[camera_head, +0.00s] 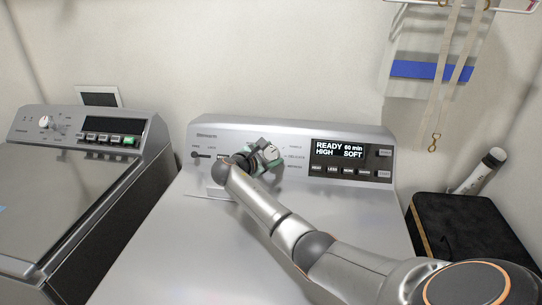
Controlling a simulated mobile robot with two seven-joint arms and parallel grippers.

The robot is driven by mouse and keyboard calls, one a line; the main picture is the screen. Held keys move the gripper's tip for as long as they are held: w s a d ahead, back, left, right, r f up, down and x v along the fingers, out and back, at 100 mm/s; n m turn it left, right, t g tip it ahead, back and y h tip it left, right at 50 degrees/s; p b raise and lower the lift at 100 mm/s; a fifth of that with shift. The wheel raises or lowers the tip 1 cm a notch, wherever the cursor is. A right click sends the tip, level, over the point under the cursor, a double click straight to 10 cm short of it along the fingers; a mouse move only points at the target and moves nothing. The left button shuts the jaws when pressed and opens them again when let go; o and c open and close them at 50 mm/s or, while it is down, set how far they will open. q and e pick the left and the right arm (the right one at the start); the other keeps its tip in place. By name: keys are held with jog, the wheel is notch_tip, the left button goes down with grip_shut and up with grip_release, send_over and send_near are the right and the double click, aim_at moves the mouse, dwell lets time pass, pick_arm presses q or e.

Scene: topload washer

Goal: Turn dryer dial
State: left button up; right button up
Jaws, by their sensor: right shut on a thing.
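The dryer (150,285) is the grey machine in the middle, with an upright control panel (220,133) along its back. Its lit display (338,148) reads READY, 60 min, HIGH, SOFT. My right arm reaches in from the lower right across the dryer top. My right gripper (266,156) is at the panel, left of the display, shut on the dryer dial. The gripper covers most of the dial, so its pointer and exact setting are hidden. My left gripper is not in view.
The washer (60,185) stands at the left with its own white dial (46,122) and buttons. A black box (470,235) and a white cylinder (485,170) stand at the right. Straps (445,80) hang above. The dryer top is clear apart from my arm.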

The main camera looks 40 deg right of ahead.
jog(key=m+g+y+b, duration=0.1)
jog(key=m+g, duration=0.1)
jog(key=m, duration=0.3)
jog(key=shift+m+g+y, duration=0.6)
jog(key=shift+m+y, duration=0.2)
jog(key=shift+m, duration=0.9)
jog(key=o, duration=1.3)
jog(key=shift+o, duration=0.2)
jog(key=v, duration=1.2)
jog(key=shift+a+r+b, duration=0.2)
jog(key=shift+b, duration=0.25)
